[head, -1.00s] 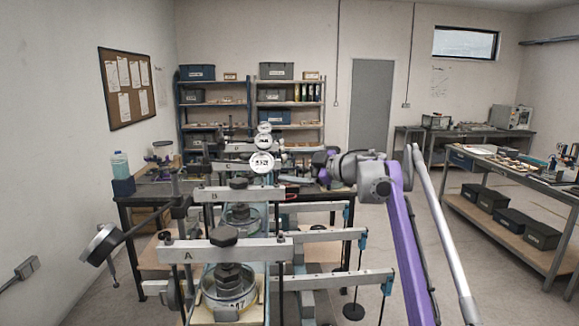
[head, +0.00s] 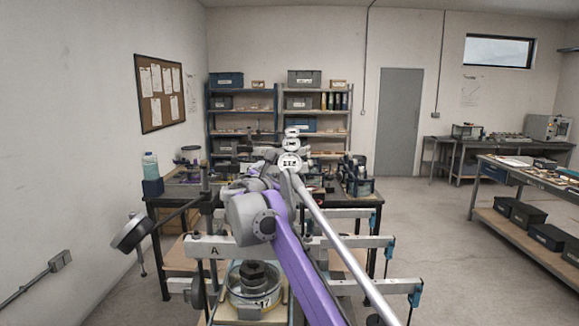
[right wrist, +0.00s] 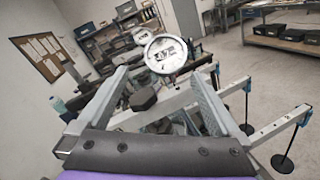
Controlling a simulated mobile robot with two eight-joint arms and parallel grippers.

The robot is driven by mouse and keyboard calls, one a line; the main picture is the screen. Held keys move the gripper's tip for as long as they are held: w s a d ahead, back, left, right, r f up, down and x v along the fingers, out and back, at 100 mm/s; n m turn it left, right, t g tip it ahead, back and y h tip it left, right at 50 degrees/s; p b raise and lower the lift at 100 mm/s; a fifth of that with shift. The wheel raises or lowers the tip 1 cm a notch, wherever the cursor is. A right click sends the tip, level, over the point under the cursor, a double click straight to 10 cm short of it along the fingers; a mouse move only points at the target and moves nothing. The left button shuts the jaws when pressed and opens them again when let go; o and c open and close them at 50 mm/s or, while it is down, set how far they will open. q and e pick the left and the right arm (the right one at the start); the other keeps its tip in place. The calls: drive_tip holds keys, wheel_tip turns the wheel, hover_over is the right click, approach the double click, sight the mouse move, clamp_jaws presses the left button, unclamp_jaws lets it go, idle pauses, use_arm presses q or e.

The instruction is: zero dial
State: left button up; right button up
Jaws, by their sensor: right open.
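In the right wrist view a round white-faced dial (right wrist: 165,53) with dark markings stands just beyond my fingertips, near the top middle. In the head view several white dials stand in a line, the nearest dial (head: 290,161) above the frames' far end. My right gripper (right wrist: 160,74) is open and empty, its two fingers spread on either side below the dial, apart from it. In the head view it is largely hidden behind my right wrist. My left gripper is not in view.
Lever frame A (head: 212,251) stands in front with its round cell (head: 254,285), partly covered by my right arm. Beams with blue ends (head: 414,290) stick out to the right, and a weight hanger (right wrist: 283,162) hangs there.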

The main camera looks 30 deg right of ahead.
sight(289, 163)
drive_tip(key=shift+n+g+h, duration=0.3)
drive_tip(key=shift+g+h, duration=0.2)
drive_tip(key=shift+h, duration=0.1)
drive_tip(key=p+x, duration=0.1)
drive_tip(key=x, duration=0.3)
drive_tip(key=p+x, duration=0.1)
drive_tip(key=x, duration=0.3)
drive_tip(key=shift+d+r, duration=0.2)
drive_tip(key=shift+r, duration=0.05)
drive_tip(key=shift+w+d+f, duration=0.15)
drive_tip(key=shift+w+d, duration=0.1)
drive_tip(key=shift+d, duration=0.1)
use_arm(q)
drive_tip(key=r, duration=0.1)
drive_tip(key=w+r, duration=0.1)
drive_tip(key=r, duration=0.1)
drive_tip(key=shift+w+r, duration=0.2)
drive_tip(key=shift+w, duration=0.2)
